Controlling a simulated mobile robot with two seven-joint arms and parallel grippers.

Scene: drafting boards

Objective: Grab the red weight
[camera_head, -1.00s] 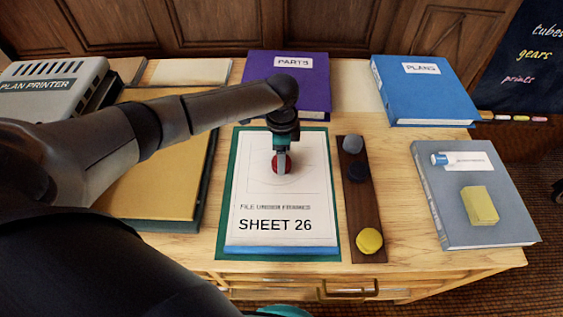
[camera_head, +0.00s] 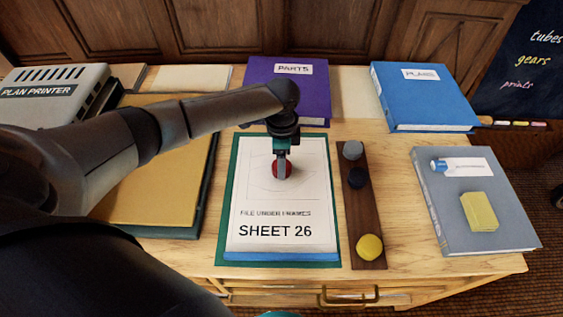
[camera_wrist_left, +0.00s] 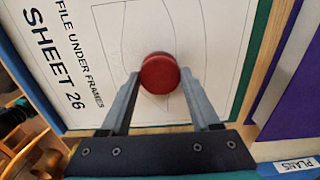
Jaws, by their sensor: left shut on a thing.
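The red weight (camera_head: 275,170) is a round red knob over the upper middle of the white sheet (camera_head: 260,213) marked "SHEET 26". My left gripper (camera_head: 282,168) reaches down from above and is shut on it. In the left wrist view the red weight (camera_wrist_left: 160,74) sits between the two grey fingertips (camera_wrist_left: 160,78), touching both sides. I see no clear gap between the weight and the sheet.
A brown strip (camera_head: 363,205) right of the sheet holds a grey, a dark and a yellow weight (camera_head: 369,247). Purple (camera_head: 315,85) and blue (camera_head: 425,95) binders lie behind. A grey binder (camera_head: 455,232) carries a yellow block (camera_head: 479,211). A plan printer (camera_head: 50,92) stands left.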

